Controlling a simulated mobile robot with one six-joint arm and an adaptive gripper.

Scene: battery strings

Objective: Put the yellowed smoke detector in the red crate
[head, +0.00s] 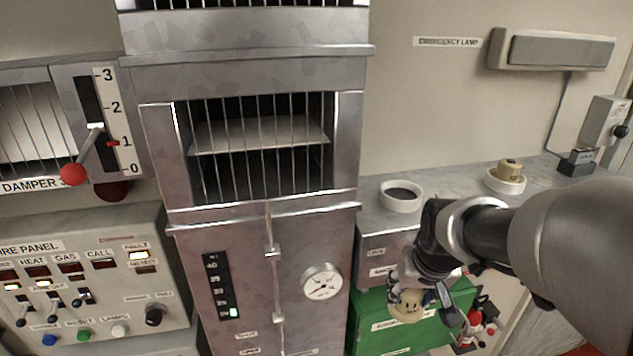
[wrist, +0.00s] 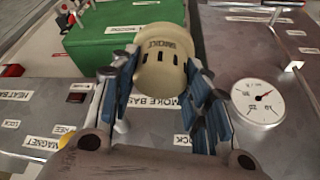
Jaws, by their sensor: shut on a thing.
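My gripper (wrist: 160,78) is shut on a yellowed smoke detector (wrist: 163,58), a cream-tan round body with dark slots and a label that seems to read SMOKE. The blue-padded fingers lie on either side of it. In the head view my gripper (head: 424,296) and the detector (head: 406,305) are at lower right, in front of a green box and below the counter top. The arm hides part of that area. A bit of red (head: 588,349) shows at the bottom right edge; I cannot tell whether it is the red crate.
The green box (head: 367,325) is close behind my gripper. On the grey counter stand an empty white ring base (head: 400,196) and another tan detector (head: 508,170) on a white base. A metal cabinet with a gauge (head: 322,281) is to the left. Small red-and-black items (head: 478,325) lie right of the gripper.

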